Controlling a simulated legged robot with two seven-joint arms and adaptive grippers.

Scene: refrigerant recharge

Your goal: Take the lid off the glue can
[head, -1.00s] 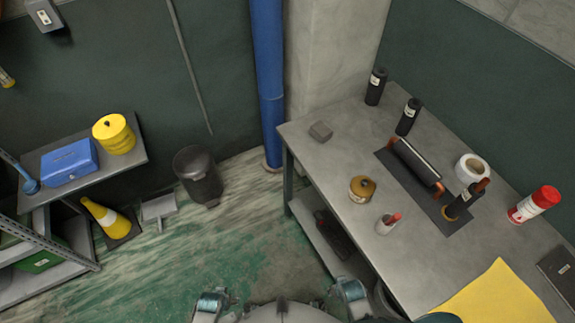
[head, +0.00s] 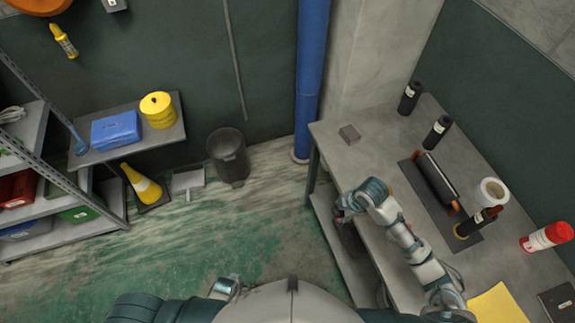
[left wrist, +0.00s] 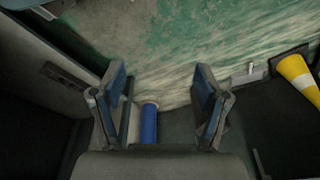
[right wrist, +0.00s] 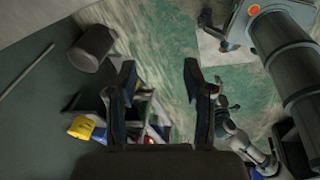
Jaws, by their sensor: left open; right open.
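The glue can is not visible now; in the head view my right arm covers the part of the table where a small mustard-brown lidded can stood earlier. My right gripper (head: 341,214) is at the table's left edge, and its fingers are hard to make out there. In the right wrist view the right gripper (right wrist: 160,72) is open with nothing between its fingers, facing the floor and shelves. In the left wrist view my left gripper (left wrist: 160,85) is open and empty, away from the tabletop.
The grey table (head: 345,165) carries a small grey block (head: 349,134), black bottles (head: 409,98), a dark mat with a cylinder (head: 435,182), a white roll (head: 490,192), a red-and-white can (head: 546,237) and a yellow cloth (head: 497,305). A blue pipe (head: 311,80) stands behind.

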